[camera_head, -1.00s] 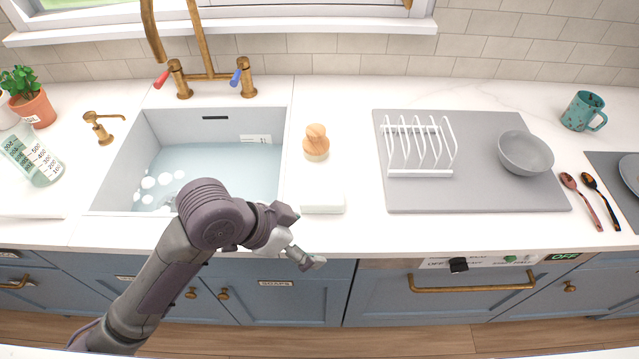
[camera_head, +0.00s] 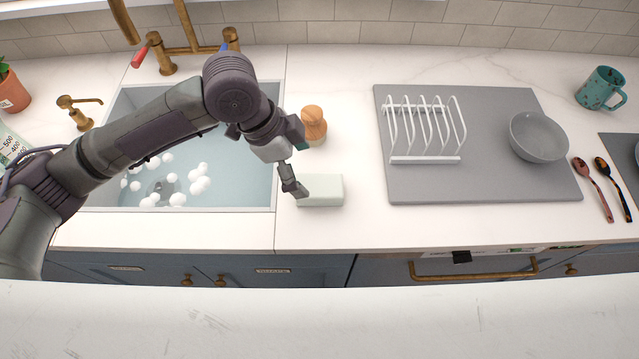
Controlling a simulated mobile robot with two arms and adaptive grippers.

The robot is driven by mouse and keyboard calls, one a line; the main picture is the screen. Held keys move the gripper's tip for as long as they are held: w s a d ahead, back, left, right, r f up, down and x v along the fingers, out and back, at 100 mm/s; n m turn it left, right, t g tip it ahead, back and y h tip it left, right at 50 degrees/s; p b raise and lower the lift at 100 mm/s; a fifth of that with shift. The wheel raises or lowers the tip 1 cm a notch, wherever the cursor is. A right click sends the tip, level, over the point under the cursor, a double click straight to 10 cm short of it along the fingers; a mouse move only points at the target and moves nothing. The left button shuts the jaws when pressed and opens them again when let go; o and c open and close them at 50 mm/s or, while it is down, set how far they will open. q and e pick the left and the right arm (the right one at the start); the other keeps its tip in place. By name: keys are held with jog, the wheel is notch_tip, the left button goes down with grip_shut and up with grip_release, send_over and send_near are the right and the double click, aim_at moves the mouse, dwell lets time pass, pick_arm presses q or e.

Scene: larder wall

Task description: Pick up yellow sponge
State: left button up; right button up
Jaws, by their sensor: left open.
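A pale, whitish-green block (camera_head: 323,190), sponge-shaped, lies flat on the white counter right of the sink. It does not look yellow, and no plainly yellow sponge shows. My left gripper (camera_head: 296,162) is open and empty at the block's left end. Its lower finger overlaps the block's left edge in the picture; I cannot tell whether they touch. The upper finger is near the wooden-handled brush (camera_head: 314,124), which stands behind the block. My right gripper is not in view.
The sink (camera_head: 230,195) with water and white foam is on the left, below a brass tap (camera_head: 160,55). A grey mat (camera_head: 480,190) holds a white rack (camera_head: 425,158) and a grey bowl (camera_head: 539,137). A pale surface (camera_head: 320,320) spans the bottom.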

aim_at(317, 185)
pick_arm(q)
jog(key=shift+x, duration=1.2)
jog(key=shift+d+f, duration=0.25)
jog(key=shift+f, duration=0.25)
jog(key=p+x, duration=0.1)
jog(key=x, duration=0.2)
jog(key=shift+w+d+f+p, duration=0.1)
jog(key=shift+d+f+p, duration=0.1)
jog(key=shift+f+p, duration=0.1)
jog(key=shift+d+f, duration=0.2)
jog(key=shift+f, duration=0.2)
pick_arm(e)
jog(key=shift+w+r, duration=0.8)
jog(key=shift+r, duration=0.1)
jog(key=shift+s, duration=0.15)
pick_arm(q)
jog(key=shift+f, duration=0.25)
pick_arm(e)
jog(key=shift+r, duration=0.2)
pick_arm(q)
jog(key=c, duration=1.1)
